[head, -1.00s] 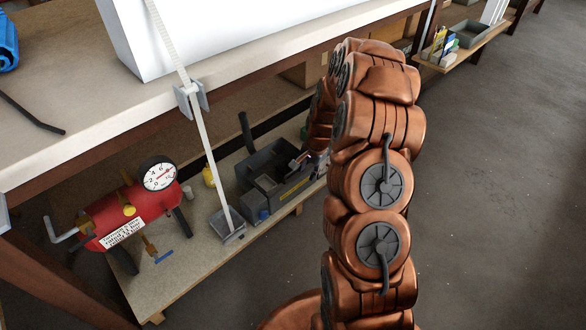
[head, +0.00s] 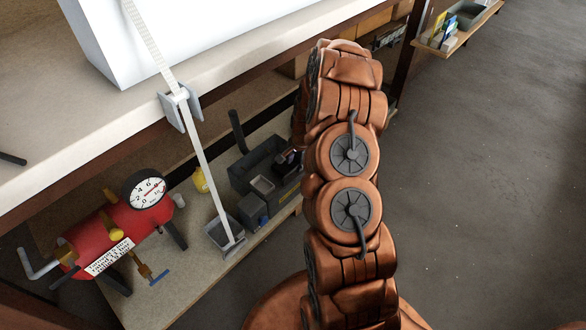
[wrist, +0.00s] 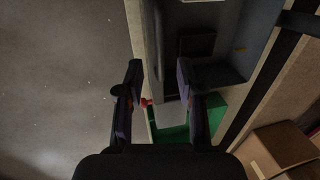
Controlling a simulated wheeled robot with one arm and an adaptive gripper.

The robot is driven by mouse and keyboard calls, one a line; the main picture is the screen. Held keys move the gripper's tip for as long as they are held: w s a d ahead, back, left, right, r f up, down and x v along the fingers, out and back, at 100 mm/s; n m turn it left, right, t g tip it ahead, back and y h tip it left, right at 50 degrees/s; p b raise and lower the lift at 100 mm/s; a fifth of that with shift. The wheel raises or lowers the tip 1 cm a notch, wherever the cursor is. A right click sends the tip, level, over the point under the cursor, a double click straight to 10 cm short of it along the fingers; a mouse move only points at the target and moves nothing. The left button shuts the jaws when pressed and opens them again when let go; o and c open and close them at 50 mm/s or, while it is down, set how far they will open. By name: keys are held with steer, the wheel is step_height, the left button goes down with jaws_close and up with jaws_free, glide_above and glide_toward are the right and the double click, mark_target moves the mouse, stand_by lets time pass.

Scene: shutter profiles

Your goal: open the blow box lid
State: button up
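A dark grey box (head: 250,166) stands on the low shelf in the head view, with smaller grey parts in and beside it. I cannot tell for certain whether it is the blow box, and no lid stands out clearly. My gripper (head: 289,158) is at the box's right end, mostly hidden behind my copper arm. In the wrist view my gripper (wrist: 159,68) is open, its two dark fingers apart with nothing held. A grey box with a dark recess (wrist: 197,44) lies beyond and between the fingers. A small red part (wrist: 145,102) shows near the left finger.
A white strip (head: 205,160) runs down through a grey bracket (head: 181,106) into a small grey tray (head: 225,236). A red tank with gauge (head: 105,236) stands left. The workbench edge (head: 110,115) overhangs the shelf. A green bin (wrist: 176,134) and cardboard box (wrist: 280,150) are close. Floor right is clear.

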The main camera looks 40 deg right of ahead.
mark_target(293, 170)
steer(key=shift+w+a+f+b, duration=0.1)
steer(key=shift+w+f+b, duration=0.05)
steer(key=shift+f, duration=0.75)
steer(key=shift+w+a+f+b, duration=0.1)
steer(key=shift+w+f+b, duration=0.05)
steer(key=shift+f, duration=0.7)
steer(key=shift+c, duration=0.2)
jaws_close()
